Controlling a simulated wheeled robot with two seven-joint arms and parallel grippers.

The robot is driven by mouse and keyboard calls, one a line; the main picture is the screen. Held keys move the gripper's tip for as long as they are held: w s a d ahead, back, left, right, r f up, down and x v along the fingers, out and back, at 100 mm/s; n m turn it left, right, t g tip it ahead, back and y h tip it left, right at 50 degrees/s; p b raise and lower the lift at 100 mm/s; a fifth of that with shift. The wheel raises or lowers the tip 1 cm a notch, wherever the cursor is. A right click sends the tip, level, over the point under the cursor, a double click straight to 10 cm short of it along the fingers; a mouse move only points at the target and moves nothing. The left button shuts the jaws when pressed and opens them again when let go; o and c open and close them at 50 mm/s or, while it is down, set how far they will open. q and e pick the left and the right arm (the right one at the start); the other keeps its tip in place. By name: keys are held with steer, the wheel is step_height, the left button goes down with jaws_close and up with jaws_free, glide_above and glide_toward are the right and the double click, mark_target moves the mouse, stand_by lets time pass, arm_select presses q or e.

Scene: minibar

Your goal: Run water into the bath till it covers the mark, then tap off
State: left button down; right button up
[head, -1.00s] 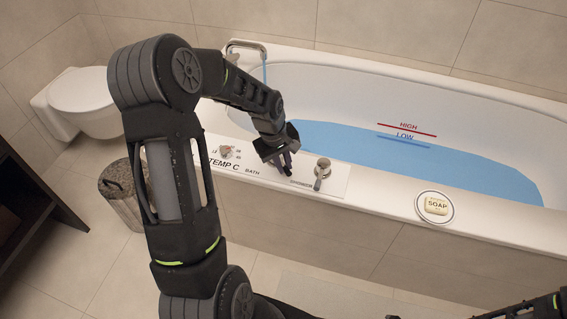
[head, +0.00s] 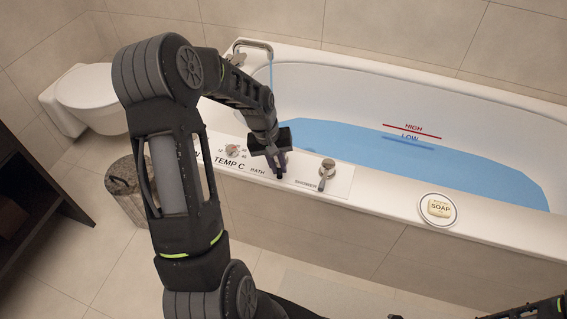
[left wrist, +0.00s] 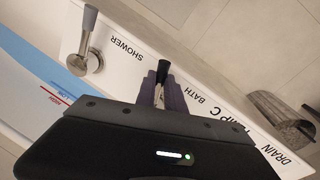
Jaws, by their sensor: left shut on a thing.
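My left gripper (head: 278,168) is at the BATH tap on the white panel along the bath's near rim. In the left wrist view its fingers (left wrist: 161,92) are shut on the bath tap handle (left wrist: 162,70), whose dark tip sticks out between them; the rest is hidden. A thin water stream (head: 270,75) falls from the spout (head: 252,43). Blue water (head: 470,172) lies in the bath (head: 330,82). The blue LOW mark (head: 408,140) is under the water, and the red HIGH mark (head: 412,131) is just above its edge. My right arm shows only in part at the lower right.
A shower tap (head: 327,170) stands right of my left gripper, and the temperature knob (head: 232,151) stands left of it. A soap dish (head: 438,209) sits on the near rim. A bin (head: 126,190) and a toilet (head: 92,98) are at the left.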

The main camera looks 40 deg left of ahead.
arm_select(q)
steer(key=shift+s+a+m+g, duration=0.2)
steer(key=shift+a+m, duration=0.35)
steer(key=shift+m, duration=0.4)
steer(key=shift+s+a+m+g, duration=0.1)
steer(key=shift+s+a+m, duration=0.15)
steer(key=shift+a+m, duration=0.5)
steer(key=shift+d, duration=0.25)
steer(key=c, duration=1.4)
jaws_free()
steer(key=shift+c, duration=0.2)
steer(key=shift+r, duration=0.15)
step_height(320, 180, up, 8)
steer(key=a, duration=0.1)
steer(key=shift+s+a+f+p, duration=0.2)
steer(key=shift+s+f+p, duration=0.1)
steer(key=shift+p, duration=0.15)
